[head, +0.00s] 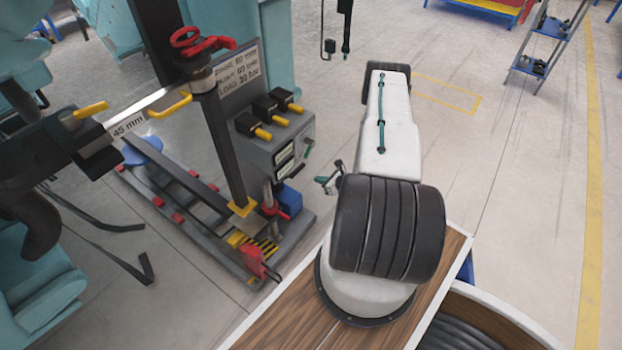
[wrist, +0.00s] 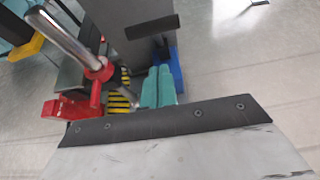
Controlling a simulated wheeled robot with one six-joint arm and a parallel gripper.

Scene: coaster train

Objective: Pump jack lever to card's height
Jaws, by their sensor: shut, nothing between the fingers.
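The red jack (head: 262,262) stands low at the front of the rail frame; it also shows in the wrist view (wrist: 65,110). A silver rod with a red collar (wrist: 100,72), apparently the jack lever, slants above it. In the head view a silver rod (head: 268,195) rises there. The card (head: 238,75) is on the post and reads 60 mm, 60 rpm and 30 bar. A separate label (head: 128,125) reads 45 mm. My gripper (head: 325,181) is shut and empty, right of the rod and apart from it. Its teal fingers (wrist: 158,88) show in the wrist view.
A grey control box (head: 275,130) with yellow-tipped levers stands behind the jack. A blue block (head: 289,198) is beside it. A red handwheel (head: 200,42) tops the dark post. Yellow-black stripes (wrist: 118,102) mark the base. The floor at right is open.

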